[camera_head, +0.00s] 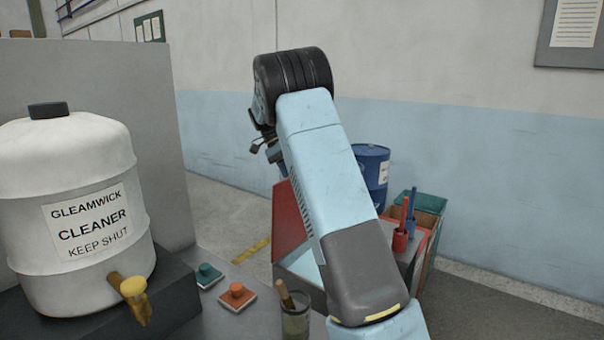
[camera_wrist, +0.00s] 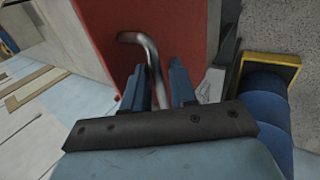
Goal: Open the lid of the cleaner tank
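The cleaner tank (camera_head: 72,175) stands at the left in the head view, white, labelled "GLEAMWICK CLEANER KEEP SHUT". A black cap (camera_head: 49,110) sits on its top, and a brass tap with a yellow knob (camera_head: 133,287) at its lower front. My gripper is mostly hidden behind my arm in the head view, well right of this tank. In the wrist view my gripper (camera_wrist: 162,75) has its blue fingers apart. A bent metal handle (camera_wrist: 153,62) lies between them, in front of a red panel (camera_wrist: 182,30). A gap shows beside the right finger; contact is unclear.
A red panel (camera_head: 288,222) stands behind my arm. Green (camera_head: 207,275) and orange (camera_head: 237,295) knobbed blocks and a cup with a brush (camera_head: 295,317) sit on the grey counter. A blue drum (camera_head: 371,172) and a red pot (camera_head: 400,239) are to the right.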

